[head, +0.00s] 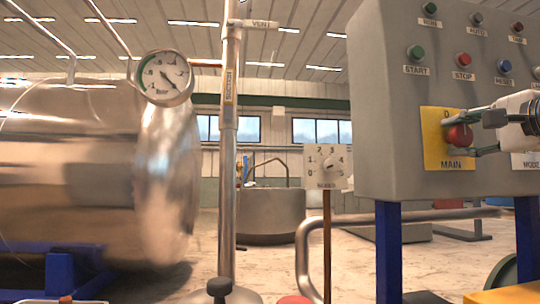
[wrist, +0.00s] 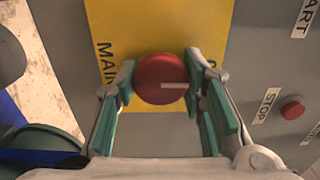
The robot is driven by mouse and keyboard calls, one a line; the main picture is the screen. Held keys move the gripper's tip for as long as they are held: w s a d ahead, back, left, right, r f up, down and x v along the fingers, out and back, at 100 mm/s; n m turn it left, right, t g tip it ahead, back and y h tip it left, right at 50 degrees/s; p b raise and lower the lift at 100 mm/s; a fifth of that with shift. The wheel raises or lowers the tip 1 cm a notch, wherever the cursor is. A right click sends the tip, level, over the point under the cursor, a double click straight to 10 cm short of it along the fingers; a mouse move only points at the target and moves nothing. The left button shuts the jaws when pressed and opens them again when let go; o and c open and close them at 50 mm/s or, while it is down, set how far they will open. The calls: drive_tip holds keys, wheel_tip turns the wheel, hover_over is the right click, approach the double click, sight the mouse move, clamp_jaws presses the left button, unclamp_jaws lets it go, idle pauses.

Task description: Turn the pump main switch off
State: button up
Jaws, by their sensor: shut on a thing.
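The pump main switch is a round red knob (head: 459,136) on a yellow plate (head: 434,153) marked MAIN, on the grey control panel. In the wrist view the knob (wrist: 160,73) sits between the two green-padded fingers of my gripper (wrist: 160,85), one on each side. My gripper (head: 470,136) reaches in from the right in the head view and is shut on the knob. A white line on the knob points right in the wrist view, away from the word MAIN, toward a character partly hidden by the right finger. In the head view that character stands above the knob.
The panel (head: 385,100) carries START (head: 416,53) and STOP (head: 463,59) buttons above the switch, and other buttons. A steel chamber (head: 80,170) with a gauge (head: 165,78) stands left. A vertical pipe (head: 229,150) and a needle valve dial (head: 327,165) stand between.

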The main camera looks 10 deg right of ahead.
idle(0.4)
drive_tip(key=o, duration=1.1)
drive_tip(key=shift+o, duration=0.2)
drive_tip(key=s, duration=1.2)
drive_tip(key=shift+d, duration=0.2)
drive_tip(key=shift+a+f, duration=0.1)
